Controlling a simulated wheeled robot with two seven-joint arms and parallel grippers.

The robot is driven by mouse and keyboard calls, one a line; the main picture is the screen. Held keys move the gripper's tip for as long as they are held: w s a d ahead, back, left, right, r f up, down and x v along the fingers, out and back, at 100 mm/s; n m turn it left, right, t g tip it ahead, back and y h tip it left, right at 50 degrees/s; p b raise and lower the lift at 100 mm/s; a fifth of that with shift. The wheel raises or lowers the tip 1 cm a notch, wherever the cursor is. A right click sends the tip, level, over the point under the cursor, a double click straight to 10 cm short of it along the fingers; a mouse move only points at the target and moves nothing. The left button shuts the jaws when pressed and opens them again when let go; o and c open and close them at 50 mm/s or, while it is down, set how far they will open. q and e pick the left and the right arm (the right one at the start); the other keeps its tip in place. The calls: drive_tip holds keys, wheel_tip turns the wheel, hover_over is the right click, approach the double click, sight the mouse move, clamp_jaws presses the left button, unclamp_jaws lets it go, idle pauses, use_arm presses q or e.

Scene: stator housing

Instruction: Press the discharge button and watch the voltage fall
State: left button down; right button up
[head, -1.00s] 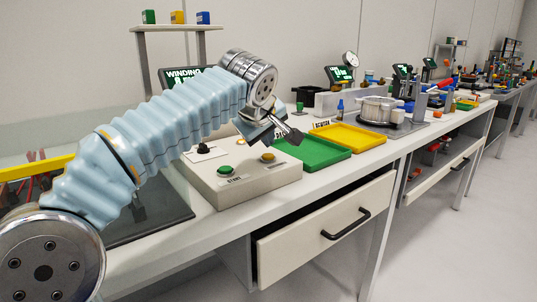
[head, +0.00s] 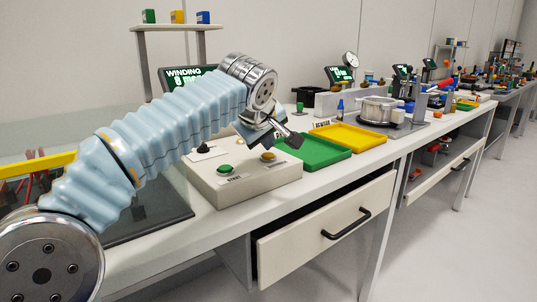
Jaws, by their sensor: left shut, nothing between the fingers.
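A beige control box (head: 240,185) stands on the bench. On its top are a green button (head: 225,169) with a label in front, an amber button (head: 268,156) and a dark knob (head: 202,148). My left gripper (head: 297,140) is shut and empty. It hangs above and to the right of the amber button, apart from it. A display reading "WINDING" (head: 185,76) stands behind my left arm, which covers part of it. I cannot read which button is the discharge one. My right gripper is not in view.
A green tray (head: 318,160) and a yellow tray (head: 378,143) lie right of the box. A metal pot (head: 377,109) stands beyond them. A drawer (head: 325,228) below the bench is partly open. A shelf (head: 178,27) stands at the back left.

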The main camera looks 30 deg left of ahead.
sight(266, 156)
use_arm(q)
drive_tip(key=shift+f+b, duration=0.45)
drive_tip(key=shift+f, duration=0.1)
idle(0.4)
drive_tip(key=shift+r, duration=0.1)
drive_tip(key=shift+r+p, duration=0.9)
drive_tip(key=shift+p, duration=0.1)
wheel_tip(266, 156, up, 4)
drive_tip(key=p, duration=0.4)
drive_tip(key=shift+r, duration=1)
drive_tip(key=shift+f, duration=0.1)
